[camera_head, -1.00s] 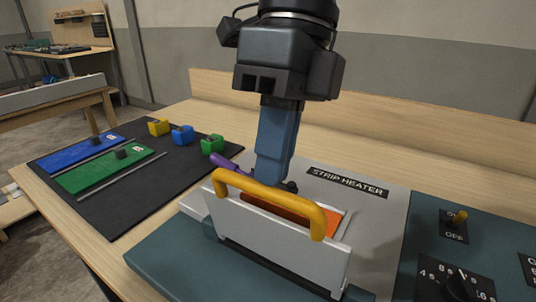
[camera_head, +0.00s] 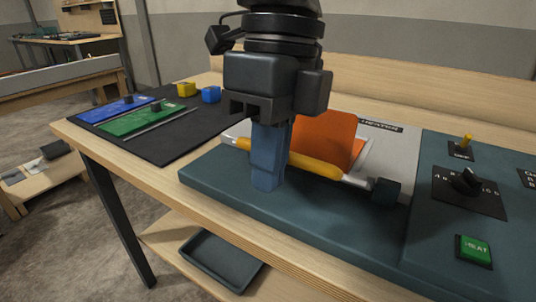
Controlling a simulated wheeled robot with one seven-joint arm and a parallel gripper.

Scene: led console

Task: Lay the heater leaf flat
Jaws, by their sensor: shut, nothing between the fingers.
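The yellow-orange handle (camera_head: 318,165) of the heater leaf runs low across the front of the strip heater. The leaf shows little of its face, and I cannot tell its exact angle. A grey end piece and a dark block (camera_head: 385,192) sit at the handle's right end. An orange panel (camera_head: 325,138) rises behind the handle, over the pale heater top (camera_head: 393,147). My gripper (camera_head: 267,180) is shut and empty, pointing down in front of the handle and hiding part of it. I cannot tell whether they touch.
A control panel with a yellow toggle (camera_head: 466,140), black knob (camera_head: 466,182) and green HEAT button (camera_head: 474,249) is at right. A black mat (camera_head: 170,147) with blue and green boards is at left. The teal base (camera_head: 320,220) is clear in front.

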